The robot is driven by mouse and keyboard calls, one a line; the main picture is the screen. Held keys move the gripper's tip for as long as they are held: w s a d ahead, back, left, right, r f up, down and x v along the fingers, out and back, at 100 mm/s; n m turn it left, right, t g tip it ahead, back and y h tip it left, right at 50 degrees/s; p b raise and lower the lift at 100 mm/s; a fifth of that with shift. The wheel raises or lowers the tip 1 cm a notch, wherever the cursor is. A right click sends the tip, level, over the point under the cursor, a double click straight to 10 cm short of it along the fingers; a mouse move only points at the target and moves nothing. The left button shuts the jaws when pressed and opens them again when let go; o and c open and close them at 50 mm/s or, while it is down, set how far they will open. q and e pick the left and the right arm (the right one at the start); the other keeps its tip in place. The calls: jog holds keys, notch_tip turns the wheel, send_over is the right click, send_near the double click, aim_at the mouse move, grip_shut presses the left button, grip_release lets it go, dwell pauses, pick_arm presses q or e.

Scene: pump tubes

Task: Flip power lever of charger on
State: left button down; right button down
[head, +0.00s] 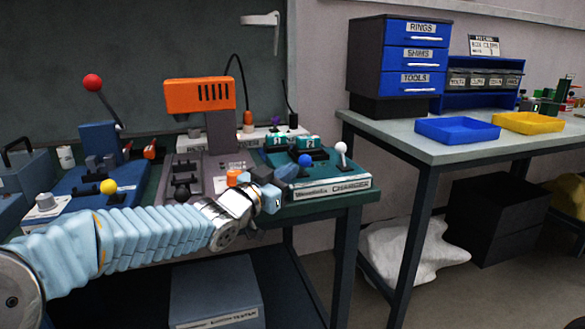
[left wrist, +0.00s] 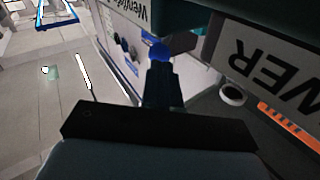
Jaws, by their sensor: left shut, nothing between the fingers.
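The charger (head: 318,178) is a green box with a white "CHARGER" label along its front edge, at the right end of the left bench. It has a lever with a blue ball (head: 305,160) and one with a white ball (head: 341,147). My left gripper (head: 287,176) is shut and empty, just left of and below the blue ball in the head view. In the left wrist view, the blue ball (left wrist: 158,52) shows just beyond the closed fingertips (left wrist: 160,68). I cannot tell whether they touch. An upside-down "POWER" label (left wrist: 275,62) is beside them. My right gripper is not in view.
An orange-headed machine (head: 200,95) stands left of the charger. A blue press (head: 98,150) with red-ball and yellow-ball levers is farther left. A second table (head: 400,140) with drawers and trays stands right, across a gap.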

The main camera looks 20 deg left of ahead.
aim_at(304, 165)
pick_arm(q)
jog(key=shift+x, duration=1.05)
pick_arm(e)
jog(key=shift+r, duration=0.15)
pick_arm(q)
jog(key=shift+r, duration=0.1)
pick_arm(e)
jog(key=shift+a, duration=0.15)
